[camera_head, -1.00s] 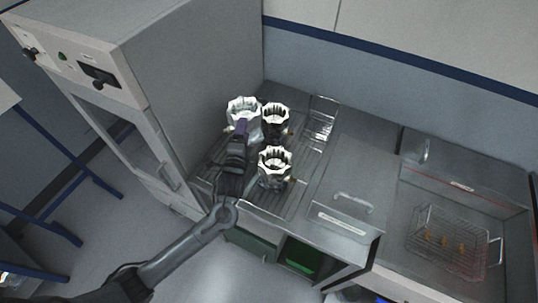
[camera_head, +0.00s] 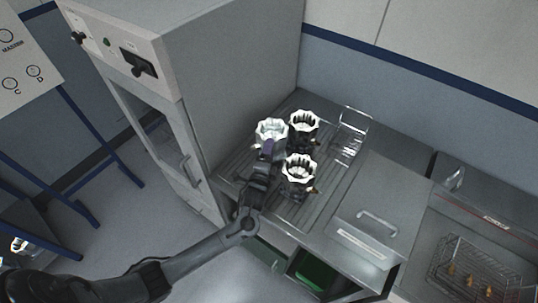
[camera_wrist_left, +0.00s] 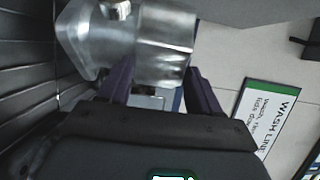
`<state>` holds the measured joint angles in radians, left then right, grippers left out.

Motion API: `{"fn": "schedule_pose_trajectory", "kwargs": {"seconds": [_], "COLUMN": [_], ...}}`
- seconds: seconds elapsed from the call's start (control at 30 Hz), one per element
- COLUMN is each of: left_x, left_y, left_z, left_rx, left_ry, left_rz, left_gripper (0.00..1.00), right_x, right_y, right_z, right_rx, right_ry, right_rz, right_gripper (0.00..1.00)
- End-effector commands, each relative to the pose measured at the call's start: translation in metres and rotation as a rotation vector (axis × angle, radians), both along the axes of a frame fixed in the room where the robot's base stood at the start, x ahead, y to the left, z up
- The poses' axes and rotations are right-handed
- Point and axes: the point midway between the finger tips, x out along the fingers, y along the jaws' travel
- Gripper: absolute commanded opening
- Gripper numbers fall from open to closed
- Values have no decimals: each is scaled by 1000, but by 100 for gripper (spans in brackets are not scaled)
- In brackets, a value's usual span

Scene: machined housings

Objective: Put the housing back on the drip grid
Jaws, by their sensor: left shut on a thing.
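My left gripper (camera_head: 266,150) is shut on a silvery housing (camera_head: 271,131) with a scalloped rim, the leftmost of three. In the left wrist view the purple fingers (camera_wrist_left: 155,78) close on the shiny housing (camera_wrist_left: 160,38), with dark ribs along the left side. The drip grid (camera_head: 235,170) is a ribbed metal surface beside the tall cabinet. A second housing (camera_head: 304,128) stands at the back and a third (camera_head: 299,176) nearer the front. I cannot tell whether the held housing touches the grid. My right gripper is out of view.
The tall grey cabinet (camera_head: 240,75) walls off the left of the grid. To the right are a lidded steel unit (camera_head: 385,205) and a wire basket (camera_head: 475,270) with small brass-coloured parts. The front grid strip is clear.

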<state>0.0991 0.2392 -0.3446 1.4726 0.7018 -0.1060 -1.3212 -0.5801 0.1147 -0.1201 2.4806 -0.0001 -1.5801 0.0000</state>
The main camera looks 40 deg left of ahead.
Motion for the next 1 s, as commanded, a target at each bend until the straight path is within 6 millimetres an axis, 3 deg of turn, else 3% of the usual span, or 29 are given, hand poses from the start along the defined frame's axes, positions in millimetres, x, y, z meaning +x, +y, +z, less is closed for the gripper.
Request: {"fn": "schedule_pose_trajectory", "kwargs": {"seconds": [0.2, 0.63, 0.67, 0.8, 1.0], "left_x": [1, 1, 0, 0, 0], "left_y": [0, 0, 0, 0, 0], "left_z": [-12, -16, -19, -19, -18], "left_rx": [1, 1, 0, 0, 0], "left_ry": [-9, -9, 0, 0, 0], "left_rz": [0, 0, 0, 0, 0], "left_gripper": [0, 0, 68, 89, 89], "right_x": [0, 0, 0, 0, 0], "right_y": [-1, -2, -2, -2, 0], "right_z": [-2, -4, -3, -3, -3], "right_rx": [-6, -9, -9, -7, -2], "right_ry": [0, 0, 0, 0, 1], "right_rz": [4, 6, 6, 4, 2], "right_gripper": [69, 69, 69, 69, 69]}}
